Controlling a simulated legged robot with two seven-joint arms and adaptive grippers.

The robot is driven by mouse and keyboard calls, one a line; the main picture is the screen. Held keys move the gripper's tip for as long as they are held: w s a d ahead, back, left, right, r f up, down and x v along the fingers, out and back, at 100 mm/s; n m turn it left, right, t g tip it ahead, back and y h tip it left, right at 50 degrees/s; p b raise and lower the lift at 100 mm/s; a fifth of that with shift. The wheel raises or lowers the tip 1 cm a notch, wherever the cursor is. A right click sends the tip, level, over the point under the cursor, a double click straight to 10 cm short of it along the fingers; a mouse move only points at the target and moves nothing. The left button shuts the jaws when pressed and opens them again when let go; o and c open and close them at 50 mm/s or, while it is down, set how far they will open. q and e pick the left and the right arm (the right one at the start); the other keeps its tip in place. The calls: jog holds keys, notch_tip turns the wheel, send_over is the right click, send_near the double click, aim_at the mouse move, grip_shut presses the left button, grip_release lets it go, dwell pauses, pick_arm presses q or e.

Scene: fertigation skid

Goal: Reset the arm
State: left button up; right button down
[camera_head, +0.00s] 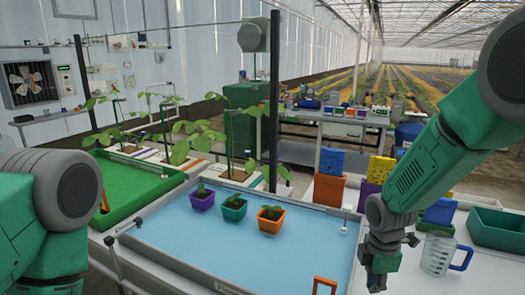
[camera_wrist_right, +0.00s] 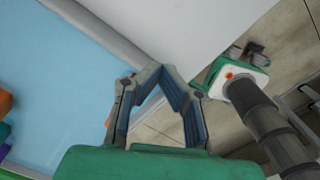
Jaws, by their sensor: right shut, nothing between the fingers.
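My right arm comes in from the right in the head view. Its gripper (camera_head: 377,278) points down near the right edge of the blue tray (camera_head: 300,255), left of a clear jug. In the right wrist view the gripper (camera_wrist_right: 160,78) has its fingertips together with nothing between them. Below it are the tray's edge, a pale surface and the tiled floor. My left arm shows at the left edge of the head view; its gripper is out of view.
Purple (camera_head: 202,201), teal (camera_head: 234,209) and orange (camera_head: 270,220) plant pots stand in the blue tray. The clear jug (camera_head: 438,254) with a blue handle and a green bin (camera_head: 497,230) are at the right. A green tray (camera_head: 130,188) lies at the left.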

jog(key=s+f+m, duration=0.1)
jog(key=s+f, duration=0.2)
jog(key=s+f+m, duration=0.2)
jog(key=s+f, duration=0.1)
jog(key=s+f+m, duration=0.2)
jog(key=s+f, duration=0.1)
jog(key=shift+s+d+f+y, duration=0.2)
jog(key=shift+d+f+y, duration=0.05)
jog(key=shift+d+y, duration=0.05)
jog(key=s+d+f+m, duration=0.1)
jog(key=s+f+m, duration=0.2)
jog(key=s+m, duration=0.65)
jog(key=s+d+f+m, duration=0.1)
jog(key=s+f+m, duration=0.25)
jog(key=s, duration=1.15)
notch_tip(320, 180, down, 7)
jog(key=w+b, duration=0.1)
jog(key=b, duration=0.5)
jog(key=shift+w+r+b, duration=0.15)
jog(key=shift+w+b, duration=0.25)
jog(key=shift+d, duration=0.1)
